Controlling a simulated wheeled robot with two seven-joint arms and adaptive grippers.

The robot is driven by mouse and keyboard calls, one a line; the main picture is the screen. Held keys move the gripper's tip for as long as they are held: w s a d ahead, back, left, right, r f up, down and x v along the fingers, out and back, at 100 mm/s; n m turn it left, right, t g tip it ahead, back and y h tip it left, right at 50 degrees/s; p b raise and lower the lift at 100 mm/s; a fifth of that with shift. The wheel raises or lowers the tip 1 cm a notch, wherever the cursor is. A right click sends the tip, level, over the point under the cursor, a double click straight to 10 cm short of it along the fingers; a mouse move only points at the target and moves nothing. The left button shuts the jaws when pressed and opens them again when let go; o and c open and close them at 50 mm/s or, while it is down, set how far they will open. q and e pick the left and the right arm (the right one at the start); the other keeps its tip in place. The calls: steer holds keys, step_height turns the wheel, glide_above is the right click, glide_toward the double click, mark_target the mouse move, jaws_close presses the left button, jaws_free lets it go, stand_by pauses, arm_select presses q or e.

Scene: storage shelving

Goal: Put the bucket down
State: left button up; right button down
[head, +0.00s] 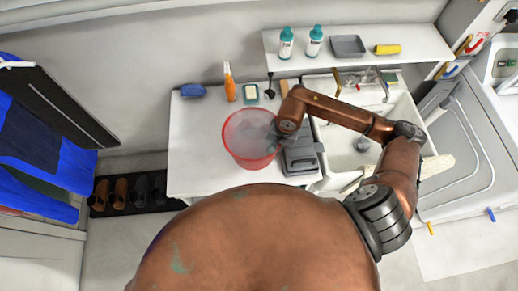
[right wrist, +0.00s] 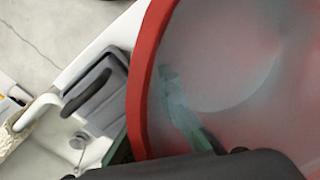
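The bucket (head: 243,146) is translucent with a red rim and is at the front right of the white counter. From above I cannot tell whether its base touches the counter. In the right wrist view the bucket (right wrist: 235,60) fills the right side, its red rim close to the camera. My right gripper (head: 275,137) is at the bucket's right rim, with the rim between its fingers. One greenish finger shows against the bucket's wall in the right wrist view; the other is mostly hidden. My left gripper is not in view.
Behind the bucket stand an orange spray bottle (head: 229,82), a soap dish (head: 251,93) and a blue item (head: 193,91). A grey caddy (head: 301,155) is close on the bucket's right, before the sink (head: 345,150). The counter (head: 190,150) is clear left of the bucket.

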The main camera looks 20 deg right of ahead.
mark_target(262, 147)
steer(key=w+a+f, duration=0.1)
steer(key=w+f, duration=0.2)
steer(key=f, duration=0.1)
steer(key=w+a+f, duration=0.1)
steer(key=w+f, duration=0.1)
steer(key=shift+w+a+f, duration=0.25)
steer(key=shift+w+a, duration=0.1)
step_height(262, 147, down, 3)
steer(key=shift+r+p, duration=0.1)
steer(key=shift+p, duration=0.5)
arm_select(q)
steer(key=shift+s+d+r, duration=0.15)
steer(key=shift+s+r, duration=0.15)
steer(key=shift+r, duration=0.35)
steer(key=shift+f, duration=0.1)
arm_select(e)
steer(key=shift+f, duration=0.3)
steer(key=c, duration=2.2)
jaws_free()
steer(key=shift+d, duration=0.1)
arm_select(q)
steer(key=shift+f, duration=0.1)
arm_select(e)
steer(key=shift+o, duration=0.2)
steer(key=shift+r, duration=0.15)
